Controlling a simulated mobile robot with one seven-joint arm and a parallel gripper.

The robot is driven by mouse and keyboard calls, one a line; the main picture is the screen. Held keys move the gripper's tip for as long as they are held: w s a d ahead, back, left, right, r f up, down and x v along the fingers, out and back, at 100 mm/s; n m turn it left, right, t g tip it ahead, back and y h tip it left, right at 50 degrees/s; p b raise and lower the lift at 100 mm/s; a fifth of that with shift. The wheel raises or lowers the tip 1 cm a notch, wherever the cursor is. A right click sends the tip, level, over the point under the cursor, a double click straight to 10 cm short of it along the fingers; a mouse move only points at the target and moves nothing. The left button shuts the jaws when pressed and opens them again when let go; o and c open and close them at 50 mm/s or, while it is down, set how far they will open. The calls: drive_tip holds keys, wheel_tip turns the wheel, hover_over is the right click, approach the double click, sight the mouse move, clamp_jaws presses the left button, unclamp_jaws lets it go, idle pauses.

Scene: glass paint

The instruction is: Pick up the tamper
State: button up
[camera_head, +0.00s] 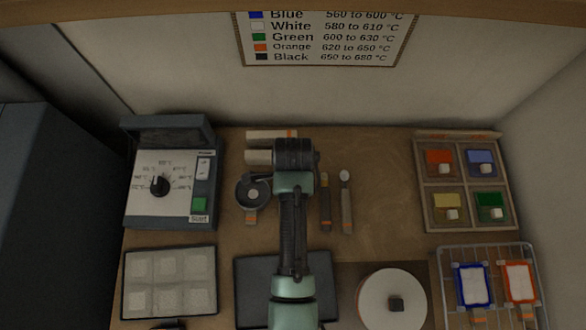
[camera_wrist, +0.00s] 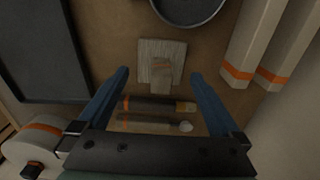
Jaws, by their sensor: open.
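What looks like the tamper (camera_wrist: 148,50), a pale grey square plate with a short handle banded orange, lies on the brown table in the wrist view. My gripper (camera_wrist: 160,73) is open, its two blue fingers apart. The tamper shows between and just beyond the fingertips, with nothing held. The height of the fingers above the table is hard to tell. In the head view my arm hides the tamper and the fingers.
A round dark pan (camera_head: 241,193) lies left of my arm. A dark-handled tool (camera_head: 325,203) and a spoon-like tool (camera_head: 346,205) lie right of it. Beige blocks (camera_head: 258,157) sit behind. A dark mat (camera_head: 247,285) and a round white disc (camera_head: 375,300) are in front.

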drive_tip(key=shift+w+f, duration=0.1)
drive_tip(key=shift+f, duration=1.8)
drive_tip(key=shift+c, duration=0.2)
drive_tip(key=c, duration=1.2)
